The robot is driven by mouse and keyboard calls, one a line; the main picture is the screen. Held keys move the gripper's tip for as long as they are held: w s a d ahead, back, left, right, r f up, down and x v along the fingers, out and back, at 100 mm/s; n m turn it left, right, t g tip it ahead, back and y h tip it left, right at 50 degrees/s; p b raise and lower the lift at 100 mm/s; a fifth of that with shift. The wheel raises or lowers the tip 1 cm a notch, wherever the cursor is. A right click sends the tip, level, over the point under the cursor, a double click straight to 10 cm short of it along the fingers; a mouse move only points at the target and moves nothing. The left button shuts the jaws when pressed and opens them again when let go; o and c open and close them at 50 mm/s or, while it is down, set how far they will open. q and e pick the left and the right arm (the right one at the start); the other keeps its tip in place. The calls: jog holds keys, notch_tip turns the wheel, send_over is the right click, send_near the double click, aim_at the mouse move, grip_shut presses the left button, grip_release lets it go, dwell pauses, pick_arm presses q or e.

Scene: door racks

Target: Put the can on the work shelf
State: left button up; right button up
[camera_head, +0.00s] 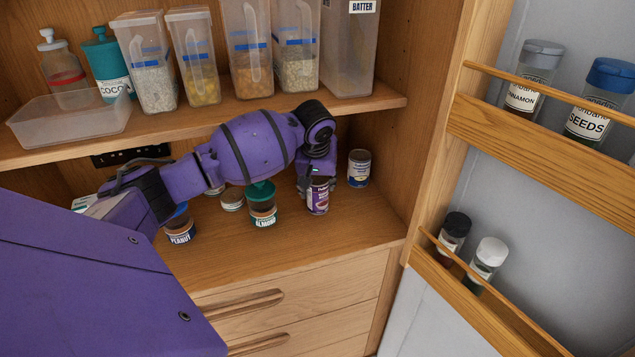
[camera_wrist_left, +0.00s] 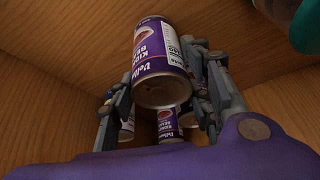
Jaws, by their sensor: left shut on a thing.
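A purple-labelled kidney beans can (camera_head: 317,199) is at the lower wooden shelf (camera_head: 345,240), near its right part. It shows large in the left wrist view (camera_wrist_left: 163,50). My left gripper (camera_head: 318,178) reaches down from above with its fingers (camera_wrist_left: 165,85) closed on the can's sides. The can looks upright and low over the shelf surface; I cannot tell whether its base touches. My right gripper is not in view.
Another can (camera_head: 358,168) stands just right of my gripper. Almond (camera_head: 263,212) and peanut (camera_head: 180,232) jars stand to the left. The upper shelf (camera_head: 330,104) with tall containers is above my arm. The open door's racks (camera_head: 530,150) are at right. The shelf's front right is clear.

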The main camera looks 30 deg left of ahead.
pick_arm(q)
jog(key=o, duration=1.4)
jog(key=shift+f, duration=0.1)
jog(key=shift+s+r, duration=0.1)
jog(key=shift+r, duration=0.4)
jog(key=shift+s+d+r, duration=0.2)
jog(key=shift+s+r, duration=0.2)
jog(key=shift+r, duration=0.15)
jog(key=shift+s+d+r, duration=0.2)
jog(key=shift+s+r, duration=0.15)
jog(key=shift+r, duration=0.15)
jog(key=s+d, duration=0.5)
jog(key=s, duration=0.5)
jog(key=shift+s+d, duration=0.1)
